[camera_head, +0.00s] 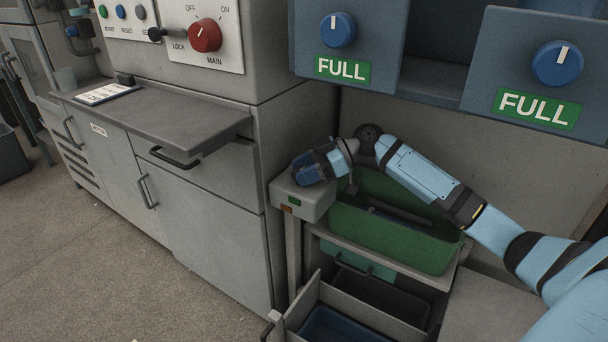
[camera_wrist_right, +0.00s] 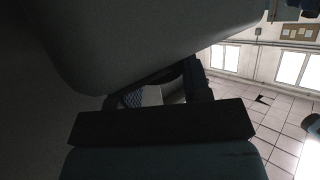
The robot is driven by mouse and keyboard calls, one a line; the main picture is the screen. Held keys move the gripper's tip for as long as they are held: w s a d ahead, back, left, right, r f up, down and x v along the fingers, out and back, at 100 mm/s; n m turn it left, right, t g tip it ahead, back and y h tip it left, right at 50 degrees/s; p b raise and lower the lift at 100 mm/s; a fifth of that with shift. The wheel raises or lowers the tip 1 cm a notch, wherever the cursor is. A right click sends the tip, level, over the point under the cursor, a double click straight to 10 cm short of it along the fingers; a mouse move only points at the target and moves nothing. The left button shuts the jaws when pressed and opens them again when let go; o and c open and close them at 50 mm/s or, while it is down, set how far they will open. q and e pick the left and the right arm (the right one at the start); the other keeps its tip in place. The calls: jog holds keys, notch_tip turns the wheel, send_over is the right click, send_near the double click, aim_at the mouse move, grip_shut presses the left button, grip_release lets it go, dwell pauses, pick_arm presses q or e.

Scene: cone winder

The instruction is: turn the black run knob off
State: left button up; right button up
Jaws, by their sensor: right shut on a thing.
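My right gripper (camera_head: 300,172) comes in from the right and reaches over the top of a small grey control box (camera_head: 303,196) on a post. It is shut on what appears to be the black run knob. The hand hides the knob in the head view, so its setting cannot be read. The right wrist view is dark: a smooth grey surface fills the upper left, and a small patterned patch (camera_wrist_right: 132,98) shows between the fingers. The box's front carries a green light (camera_head: 294,202) and an orange one (camera_head: 287,209). My left gripper is not in view.
A green bin (camera_head: 400,235) stands right of the box, under my right arm. Blue panels with blue knobs (camera_head: 338,30) and FULL labels (camera_head: 342,69) hang above. A grey cabinet (camera_head: 215,235) with a red main knob (camera_head: 205,36) stands left. The floor at lower left is clear.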

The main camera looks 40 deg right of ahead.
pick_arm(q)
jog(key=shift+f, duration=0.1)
pick_arm(e)
jog(key=shift+g, duration=0.3)
jog(key=o, duration=0.9)
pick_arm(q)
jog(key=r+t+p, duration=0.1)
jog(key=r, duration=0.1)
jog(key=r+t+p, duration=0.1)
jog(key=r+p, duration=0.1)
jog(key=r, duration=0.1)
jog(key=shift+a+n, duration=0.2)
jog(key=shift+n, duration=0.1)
pick_arm(e)
jog(key=v, duration=1.3)
jog(key=shift+s+d+r, duration=0.1)
jog(key=shift+s+d, duration=0.05)
jog(key=shift+d, duration=0.2)
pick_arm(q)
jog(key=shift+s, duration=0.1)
pick_arm(e)
jog(key=shift+s, duration=0.1)
